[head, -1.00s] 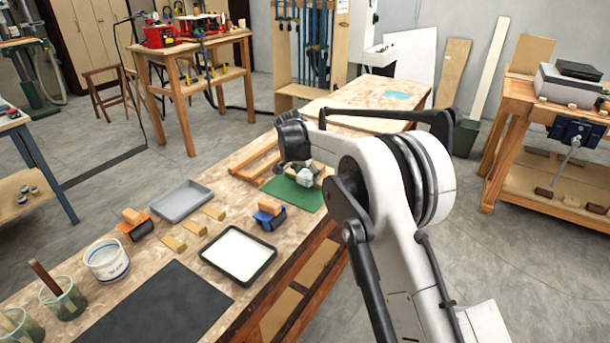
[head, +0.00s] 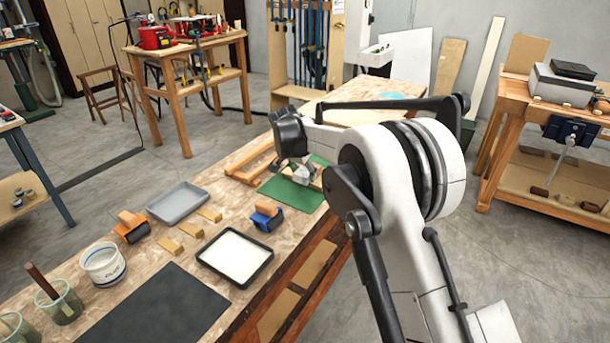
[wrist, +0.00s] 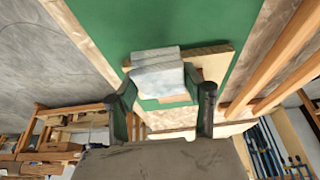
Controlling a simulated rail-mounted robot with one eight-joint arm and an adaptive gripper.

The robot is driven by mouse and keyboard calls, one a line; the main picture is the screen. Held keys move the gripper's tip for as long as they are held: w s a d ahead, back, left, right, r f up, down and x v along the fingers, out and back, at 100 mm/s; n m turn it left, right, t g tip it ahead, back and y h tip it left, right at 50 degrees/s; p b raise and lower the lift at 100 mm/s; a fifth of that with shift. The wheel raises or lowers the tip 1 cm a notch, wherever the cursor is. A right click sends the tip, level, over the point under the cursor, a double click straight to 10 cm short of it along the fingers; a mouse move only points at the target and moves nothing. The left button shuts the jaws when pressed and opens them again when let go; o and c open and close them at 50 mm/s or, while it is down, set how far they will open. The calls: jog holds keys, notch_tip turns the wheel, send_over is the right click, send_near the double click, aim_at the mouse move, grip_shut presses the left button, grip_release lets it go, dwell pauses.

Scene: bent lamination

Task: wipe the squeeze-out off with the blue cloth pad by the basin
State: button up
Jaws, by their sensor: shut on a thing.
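My gripper (wrist: 163,98) is shut on a pale grey-white pad (wrist: 157,74), which looks more grey than blue here. In the head view my gripper (head: 303,172) is over the far part of the green mat (head: 288,196). The pad is against or just over a light wooden piece (wrist: 212,58) on the mat; contact is not clear. My fingers hide part of the wood, and no squeeze-out can be made out.
A grey tray (head: 180,203), a white-filled tray (head: 234,258), rollers with blue (head: 266,216) and orange (head: 131,227) parts, small wood blocks, a white tub (head: 103,265) and a black mat (head: 165,309) lie nearer on the bench. Wooden bars (head: 250,163) lie beyond the green mat.

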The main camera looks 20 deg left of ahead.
jog(key=shift+s+r, duration=0.15)
jog(key=shift+r, duration=0.2)
jog(key=shift+r+p, duration=1.45)
jog(key=shift+r, duration=2.05)
